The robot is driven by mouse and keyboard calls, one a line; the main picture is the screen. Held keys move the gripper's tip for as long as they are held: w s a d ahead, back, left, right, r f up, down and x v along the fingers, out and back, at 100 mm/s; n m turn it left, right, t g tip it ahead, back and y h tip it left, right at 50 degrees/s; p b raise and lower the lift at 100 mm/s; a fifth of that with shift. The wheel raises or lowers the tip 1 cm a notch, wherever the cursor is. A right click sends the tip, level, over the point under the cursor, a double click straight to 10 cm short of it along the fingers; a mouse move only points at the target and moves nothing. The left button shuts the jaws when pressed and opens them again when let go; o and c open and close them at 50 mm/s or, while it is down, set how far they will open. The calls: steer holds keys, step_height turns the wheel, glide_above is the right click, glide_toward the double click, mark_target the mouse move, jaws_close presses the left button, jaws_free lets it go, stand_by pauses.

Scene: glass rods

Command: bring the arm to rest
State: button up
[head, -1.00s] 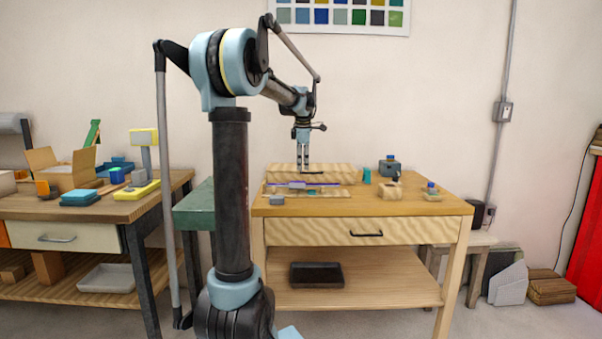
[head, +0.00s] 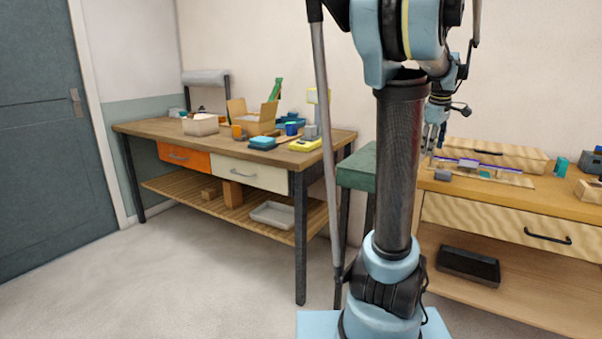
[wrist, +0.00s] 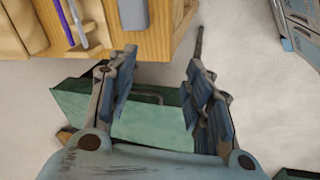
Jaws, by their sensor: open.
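My gripper (head: 432,138) hangs pointing down near the left end of the light wooden bench (head: 560,207), partly behind my own arm in the head view. In the wrist view its two fingers (wrist: 162,65) are spread apart with nothing between them. Below and beyond them is a green box (wrist: 145,112) with a handle, beside the bench edge. A purple rod (wrist: 68,22) lies on a wooden holder on the bench, left of the fingers and apart from them.
A grey block (head: 443,175) sits at the bench's near left corner, with a long wooden box (head: 490,153) behind. A green-topped stand (head: 357,172) fills the gap to a second bench (head: 150,128) carrying several items. Open floor (head: 200,270) lies at left.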

steer(key=s+a+f+m, duration=0.2)
steer(key=s+a+f, duration=0.5)
steer(key=a, duration=0.4)
steer(key=s+a+f+m+y, duration=0.1)
steer(key=s+a+f+m, duration=0.2)
steer(key=s+a+f, duration=0.5)
steer(key=s+a, duration=0.2)
steer(key=a, duration=0.1)
steer(key=shift+s+f+m, duration=0.15)
steer(key=shift+s+m, duration=0.05)
steer(key=shift+m, duration=0.1)
steer(key=s+a+f, duration=0.1)
steer(key=s+f, duration=0.1)
steer(key=s+a+f+m, duration=0.1)
steer(key=s+f, duration=0.1)
steer(key=f, duration=0.1)
steer(key=s+a+f+m, duration=0.1)
steer(key=s+f, duration=0.2)
steer(key=shift+a+g, duration=0.3)
steer(key=shift+g, duration=0.1)
steer(key=shift+c, duration=0.2)
